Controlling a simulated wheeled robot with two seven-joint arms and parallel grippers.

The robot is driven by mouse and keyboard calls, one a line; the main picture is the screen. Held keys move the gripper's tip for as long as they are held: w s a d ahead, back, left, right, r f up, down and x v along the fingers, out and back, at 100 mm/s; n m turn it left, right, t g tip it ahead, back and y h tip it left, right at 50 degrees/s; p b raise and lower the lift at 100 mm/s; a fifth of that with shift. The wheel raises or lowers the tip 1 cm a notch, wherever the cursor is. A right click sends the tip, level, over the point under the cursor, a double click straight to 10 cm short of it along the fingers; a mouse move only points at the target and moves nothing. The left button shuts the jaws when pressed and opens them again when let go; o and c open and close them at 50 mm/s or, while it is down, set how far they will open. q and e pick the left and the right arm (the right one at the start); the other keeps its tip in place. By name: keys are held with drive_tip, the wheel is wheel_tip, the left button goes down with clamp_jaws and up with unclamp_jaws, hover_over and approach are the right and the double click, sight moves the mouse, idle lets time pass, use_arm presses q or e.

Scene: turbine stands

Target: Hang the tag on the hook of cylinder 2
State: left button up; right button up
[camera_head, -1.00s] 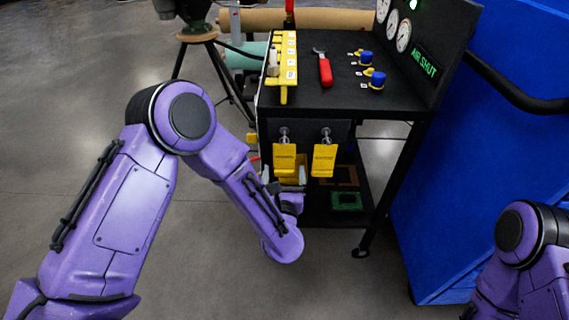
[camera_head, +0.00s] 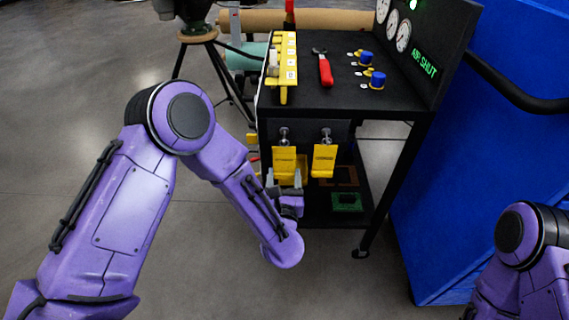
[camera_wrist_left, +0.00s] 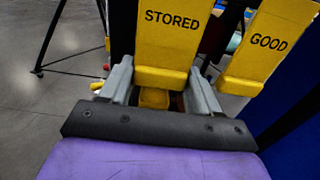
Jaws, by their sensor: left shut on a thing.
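A yellow tag marked STORED (camera_head: 284,162) is just below a peg (camera_head: 284,134) on the front of the black cart; it shows large in the left wrist view (camera_wrist_left: 172,45). I cannot tell whether its top is still on the peg. My left gripper (camera_head: 285,181) is shut on its lower part, with one grey finger on each side in the left wrist view (camera_wrist_left: 160,84). A second yellow tag, marked GOOD (camera_wrist_left: 265,42), hangs to its right, apart from the gripper (camera_head: 324,161). I cannot make out cylinder 2 or its hook. My right gripper is out of view.
The cart's black top (camera_head: 330,95) holds a red-handled wrench (camera_head: 325,70), a yellow rack (camera_head: 283,68) and blue knobs (camera_head: 377,80). A green board (camera_head: 347,202) lies on the lower shelf. A blue cabinet (camera_head: 470,170) stands right; the floor at left is open.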

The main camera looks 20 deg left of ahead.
use_arm(q)
drive_tip(key=shift+s, duration=0.1)
drive_tip(key=shift+s+d, duration=0.1)
clamp_jaws()
drive_tip(key=shift+s, duration=0.2)
drive_tip(key=shift+s+d, duration=0.25)
drive_tip(key=shift+s, duration=0.45)
drive_tip(key=shift+v, duration=1.9)
